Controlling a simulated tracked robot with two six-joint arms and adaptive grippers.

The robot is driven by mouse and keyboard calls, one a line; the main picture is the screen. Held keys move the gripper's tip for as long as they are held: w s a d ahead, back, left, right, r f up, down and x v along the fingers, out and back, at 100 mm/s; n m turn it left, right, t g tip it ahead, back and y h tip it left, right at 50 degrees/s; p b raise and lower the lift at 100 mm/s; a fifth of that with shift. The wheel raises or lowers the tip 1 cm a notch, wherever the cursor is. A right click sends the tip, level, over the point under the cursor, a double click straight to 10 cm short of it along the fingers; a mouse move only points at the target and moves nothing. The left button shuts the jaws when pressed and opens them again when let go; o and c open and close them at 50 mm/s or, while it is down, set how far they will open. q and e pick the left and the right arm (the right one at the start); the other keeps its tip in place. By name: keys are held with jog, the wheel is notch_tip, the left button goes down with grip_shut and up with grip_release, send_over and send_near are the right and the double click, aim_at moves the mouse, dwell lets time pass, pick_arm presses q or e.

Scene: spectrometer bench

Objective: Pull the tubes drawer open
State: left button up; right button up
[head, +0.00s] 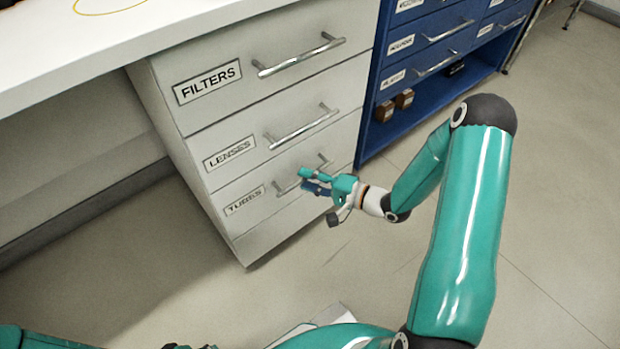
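The tubes drawer (290,212) is the lowest drawer of the white cabinet, marked by a TUBES label (245,200). Its front looks flush with the drawers above. Its silver bar handle (286,189) is partly hidden by my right gripper. My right gripper (304,181) is at the right part of this handle, with its teal fingers pointing left. A gap shows between the fingers, and I cannot tell whether they touch the bar. My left gripper is not clearly in view; only part of my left arm shows at the bottom left.
Above are the lenses drawer (235,140) and the filters drawer (225,60), both with bar handles. A white worktop (110,45) overhangs at the upper left. A blue cabinet (425,115) with small brown blocks (384,111) stands to the right. The floor (190,280) in front is clear.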

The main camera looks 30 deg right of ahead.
jog(key=shift+x, duration=0.8)
grip_shut()
